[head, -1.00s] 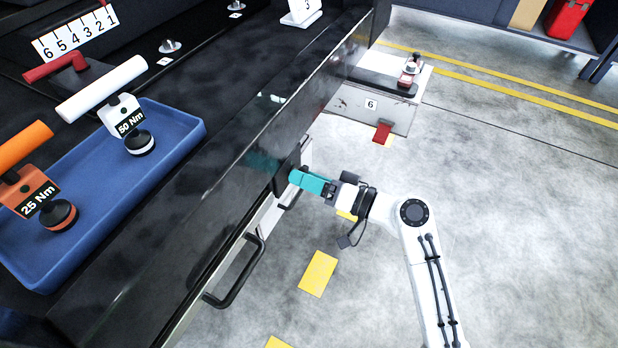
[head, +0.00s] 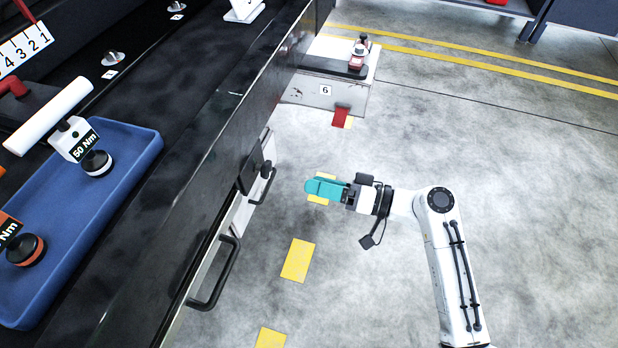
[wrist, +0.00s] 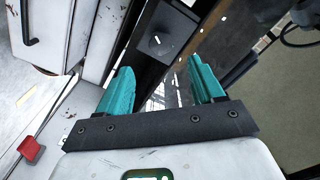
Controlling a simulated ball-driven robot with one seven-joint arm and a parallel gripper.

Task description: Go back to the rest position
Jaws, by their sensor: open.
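My gripper (head: 318,188) has teal fingers and is held in the air over the grey floor, to the right of the trolley's side. A clear gap separates it from the trolley (head: 190,190) in the head view. In the wrist view my gripper (wrist: 163,90) has its two fingers apart with nothing between them. Beyond the fingers, the wrist view shows a dark plate with a small knob (wrist: 155,41) on the trolley's side.
The trolley's side carries black handles (head: 215,272). On top lies a blue tray (head: 140,150) with a 50 Nm torque tool (head: 80,145). Open floor (head: 520,220) lies to the right.

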